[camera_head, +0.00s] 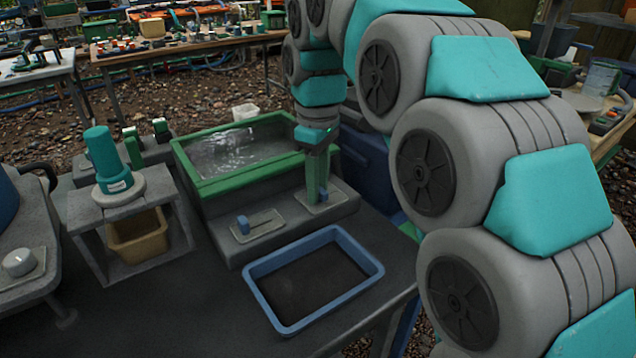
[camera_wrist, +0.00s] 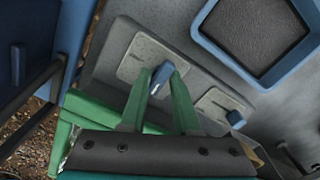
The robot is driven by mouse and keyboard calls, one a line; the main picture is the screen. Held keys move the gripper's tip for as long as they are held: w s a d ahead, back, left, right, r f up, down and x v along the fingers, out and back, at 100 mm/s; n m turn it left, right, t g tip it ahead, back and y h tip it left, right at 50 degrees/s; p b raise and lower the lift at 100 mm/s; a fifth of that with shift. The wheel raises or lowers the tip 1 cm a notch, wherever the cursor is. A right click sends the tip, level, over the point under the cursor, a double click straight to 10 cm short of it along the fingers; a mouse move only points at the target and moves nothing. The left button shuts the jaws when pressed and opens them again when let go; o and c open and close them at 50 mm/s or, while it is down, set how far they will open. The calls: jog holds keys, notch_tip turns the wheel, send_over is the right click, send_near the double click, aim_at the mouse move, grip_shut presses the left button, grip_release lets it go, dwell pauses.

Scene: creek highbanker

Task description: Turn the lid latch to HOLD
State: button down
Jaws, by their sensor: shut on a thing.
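My gripper (camera_head: 317,198) points down over the right-hand of two pale plates (camera_head: 298,196) on the grey ledge in front of the green-rimmed box. In the wrist view its two green fingers (camera_wrist: 161,88) are shut on a blue knob (camera_wrist: 160,74) on that plate (camera_wrist: 140,48). The second plate (camera_head: 264,222) has its own small blue knob (camera_head: 243,224); it also shows in the wrist view (camera_wrist: 236,118). Both plates carry lettering too small to read, so I cannot tell which knob is the lid latch or where it points.
The green-rimmed box (camera_head: 207,186) holds water behind the ledge. A blue-rimmed tray (camera_head: 262,311) with dark contents lies in front. A teal cylinder (camera_head: 106,158) stands on a grey stand at left, with a tan bin (camera_head: 138,240) beneath. A dark blue box (camera_head: 366,170) is behind my gripper.

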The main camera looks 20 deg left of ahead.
jog(key=shift+n, duration=0.6)
jog(key=c, duration=0.9)
grip_release()
jog(key=shift+r, duration=0.15)
